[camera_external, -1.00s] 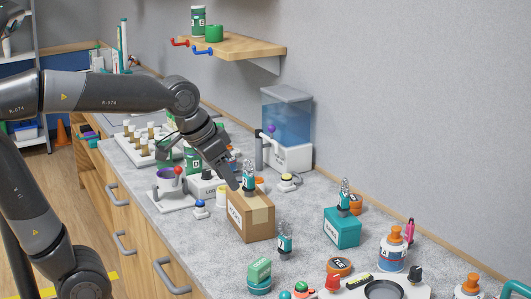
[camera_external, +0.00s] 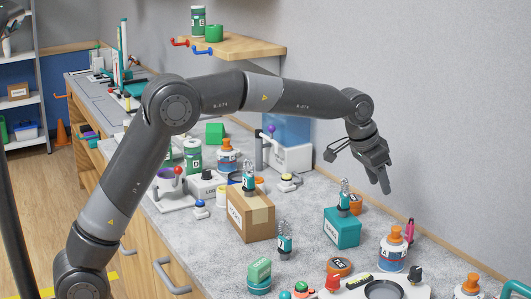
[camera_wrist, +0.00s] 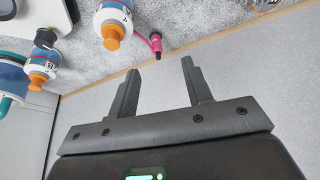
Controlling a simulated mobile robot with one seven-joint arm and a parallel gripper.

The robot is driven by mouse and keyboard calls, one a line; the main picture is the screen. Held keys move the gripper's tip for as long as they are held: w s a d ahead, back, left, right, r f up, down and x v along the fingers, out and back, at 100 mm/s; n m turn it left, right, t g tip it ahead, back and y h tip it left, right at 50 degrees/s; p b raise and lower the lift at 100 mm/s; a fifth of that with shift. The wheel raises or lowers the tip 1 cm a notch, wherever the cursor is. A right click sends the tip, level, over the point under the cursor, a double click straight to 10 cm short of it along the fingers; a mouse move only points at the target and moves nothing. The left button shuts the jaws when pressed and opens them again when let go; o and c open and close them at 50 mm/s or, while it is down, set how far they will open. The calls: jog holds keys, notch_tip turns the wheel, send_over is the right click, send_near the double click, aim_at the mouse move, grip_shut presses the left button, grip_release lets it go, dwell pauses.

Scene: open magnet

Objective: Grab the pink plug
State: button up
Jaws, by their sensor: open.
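The pink plug (camera_external: 409,231) stands on the grey countertop near the wall at the right, behind a white bottle with an orange cap (camera_external: 393,250). In the wrist view the pink plug (camera_wrist: 146,41) shows just beyond my fingertips, with a dark end towards me. My gripper (camera_external: 384,185) hangs above the counter, up and to the left of the plug, with its fingers pointing down. In the wrist view my gripper (camera_wrist: 158,76) has its fingers apart and nothing between them. It is not touching the plug.
A cardboard box (camera_external: 250,218) is farther left. The wall (camera_external: 450,130) runs close behind the plug. Bottles and a white tray (camera_external: 350,291) crowd the front right.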

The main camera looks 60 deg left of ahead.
send_near(409, 224)
jog(key=f, duration=0.1)
jog(key=x, duration=1.1)
jog(key=shift+w, duration=0.1)
jog(key=shift+c, duration=0.6)
jog(key=c, duration=0.8)
jog(key=shift+c, duration=0.2)
